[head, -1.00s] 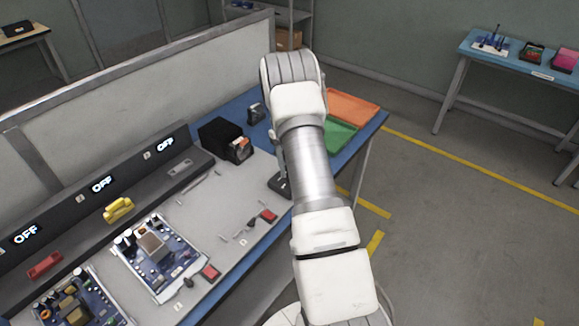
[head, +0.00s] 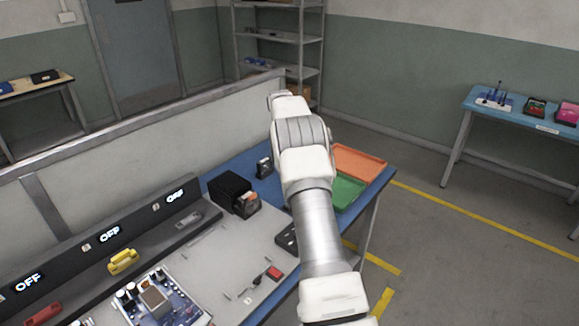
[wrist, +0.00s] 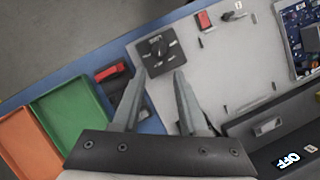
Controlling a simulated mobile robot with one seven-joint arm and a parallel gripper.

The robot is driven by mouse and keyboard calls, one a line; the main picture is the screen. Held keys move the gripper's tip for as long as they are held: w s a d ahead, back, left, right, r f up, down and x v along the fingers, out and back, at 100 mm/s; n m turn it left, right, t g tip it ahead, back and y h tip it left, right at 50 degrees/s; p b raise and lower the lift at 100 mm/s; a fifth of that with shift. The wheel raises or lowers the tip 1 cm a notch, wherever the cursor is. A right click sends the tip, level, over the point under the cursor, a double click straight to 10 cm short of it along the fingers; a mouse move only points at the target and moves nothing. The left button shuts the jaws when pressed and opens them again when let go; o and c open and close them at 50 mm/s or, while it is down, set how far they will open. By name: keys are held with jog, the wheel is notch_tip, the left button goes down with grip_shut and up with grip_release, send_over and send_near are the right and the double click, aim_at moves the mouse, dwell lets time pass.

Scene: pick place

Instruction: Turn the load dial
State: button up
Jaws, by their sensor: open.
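The load dial (wrist: 158,48) is a round black knob on a dark square plate with white markings, near the upper middle of the wrist view. In the head view only part of its dark plate (head: 287,238) shows beside my arm. My gripper (wrist: 160,75) is open and empty. Its two fingertips lie at the near side of the dial plate in the wrist view, one on each side of the knob's line. I cannot tell their height above it. My gripper is hidden behind my arm in the head view.
Green (head: 347,192) and orange (head: 358,162) trays lie at the bench's far end. A black box (head: 233,192) stands left of my arm. A sloped panel (head: 150,235) with OFF displays runs along the divider. Red switches (head: 274,272) and circuit boards (head: 158,300) lie on the grey worktop.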

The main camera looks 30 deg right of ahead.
jog(key=p+v, duration=0.1)
jog(key=v, duration=0.3)
jog(key=shift+r, duration=0.25)
dwell(0.4)
jog(key=s+a+r+t, duration=0.2)
jog(key=s+a+r, duration=0.1)
jog(key=a+r, duration=0.3)
jog(key=s+a+r+n+t+h, duration=0.1)
jog(key=s+a+r, duration=0.25)
jog(key=r, duration=0.35)
jog(key=s+a+r+t, duration=0.2)
jog(key=s+a+r, duration=0.1)
jog(key=a+r, duration=0.3)
jog(key=s+a+f+t, duration=0.1)
jog(key=s+a, duration=0.2)
jog(key=s, duration=0.4)
jog(key=s+a+f+t, duration=0.1)
jog(key=s+a+t, duration=0.1)
jog(key=s, duration=0.5)
jog(key=s+a+f+n+t, duration=0.1)
jog(key=s+a, duration=0.3)
jog(key=s, duration=0.4)
jog(key=shift+a+f+t, duration=0.2)
jog(key=shift+f+t, duration=0.2)
jog(key=shift+t, duration=0.2)
